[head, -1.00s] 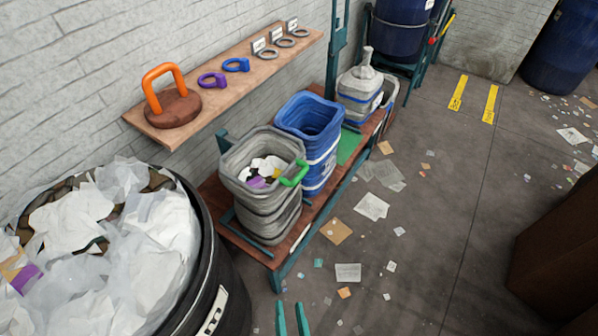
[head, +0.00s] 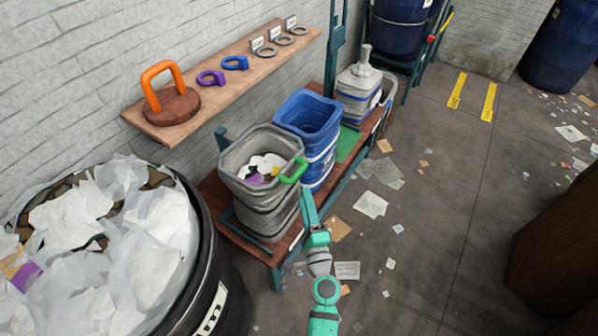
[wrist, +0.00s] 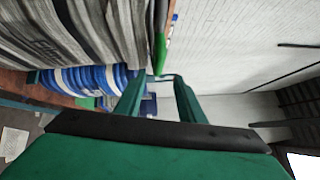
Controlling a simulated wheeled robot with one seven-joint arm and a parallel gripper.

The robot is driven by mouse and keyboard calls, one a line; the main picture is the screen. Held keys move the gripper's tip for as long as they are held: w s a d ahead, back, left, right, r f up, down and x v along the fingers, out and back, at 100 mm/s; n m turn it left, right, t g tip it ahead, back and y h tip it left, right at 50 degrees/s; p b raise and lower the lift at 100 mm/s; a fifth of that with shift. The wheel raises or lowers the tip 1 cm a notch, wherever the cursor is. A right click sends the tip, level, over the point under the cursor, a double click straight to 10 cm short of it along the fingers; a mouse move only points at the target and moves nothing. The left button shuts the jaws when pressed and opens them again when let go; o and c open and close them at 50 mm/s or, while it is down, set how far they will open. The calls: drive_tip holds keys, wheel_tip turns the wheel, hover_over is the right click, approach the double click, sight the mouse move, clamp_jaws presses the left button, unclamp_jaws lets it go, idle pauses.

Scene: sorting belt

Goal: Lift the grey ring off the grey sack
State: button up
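An open grey sack (head: 265,208) with paper scraps inside stands at the near end of the bench. A green ring or handle (head: 293,171) sits on its right rim; it also shows in the wrist view (wrist: 160,45). A closed grey sack (head: 358,98) with a narrow neck (head: 364,56) stands at the far end. I cannot make out a separate grey ring on either sack. Three grey rings (head: 284,40) lie on the wall shelf. My gripper (head: 308,197) is open and empty, just right of the open sack and below the green ring. Its fingers (wrist: 160,80) stand apart.
A blue sack (head: 308,115) stands between the grey sacks on the bench (head: 240,225). The shelf (head: 215,97) holds an orange-handled weight (head: 172,100), a purple ring (head: 210,78) and a blue ring (head: 234,63). A full black bin (head: 205,270) stands at left. Floor at right is littered.

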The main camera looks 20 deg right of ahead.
sight(299, 171)
drive_tip(key=w, duration=0.3)
drive_tip(key=w+d+r, duration=0.1)
drive_tip(key=w, duration=0.6)
drive_tip(key=shift+w+d+r, duration=0.15)
drive_tip(key=shift+w+r, duration=0.05)
drive_tip(key=shift+w, duration=0.05)
drive_tip(key=shift+c, duration=0.6)
